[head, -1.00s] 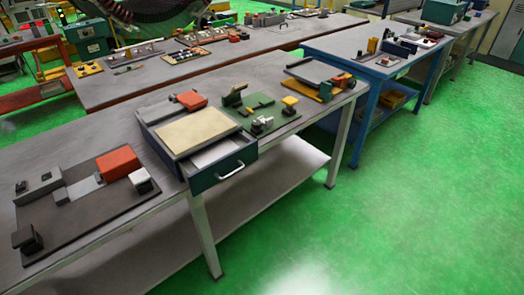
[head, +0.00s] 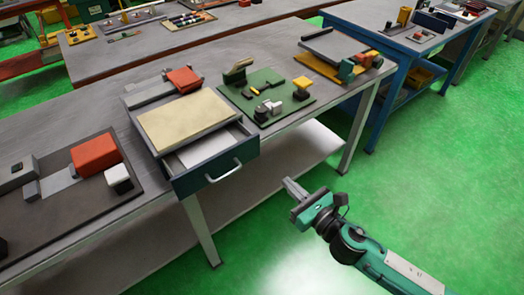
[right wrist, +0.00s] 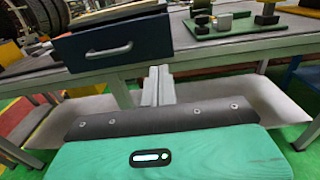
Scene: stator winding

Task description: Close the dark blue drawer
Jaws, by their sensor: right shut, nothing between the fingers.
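The dark blue drawer (head: 215,168) is pulled out from the front of a grey unit with a cream top (head: 188,122) on the workbench. Its light inside shows behind the front panel, and a silver bar handle (head: 224,172) is on that panel. In the right wrist view the drawer front (right wrist: 115,45) is at the upper left, apart from my gripper. My right gripper (head: 292,186) is shut and empty, in front of the bench and to the right of the drawer. Its closed fingers (right wrist: 158,84) show in the right wrist view. My left gripper is not in view.
A dark tray (head: 70,218) with a red block (head: 95,153) lies left of the drawer unit. A green board (head: 262,95) with small parts lies to its right. A lower shelf (head: 285,160) runs under the bench. The green floor in front is open.

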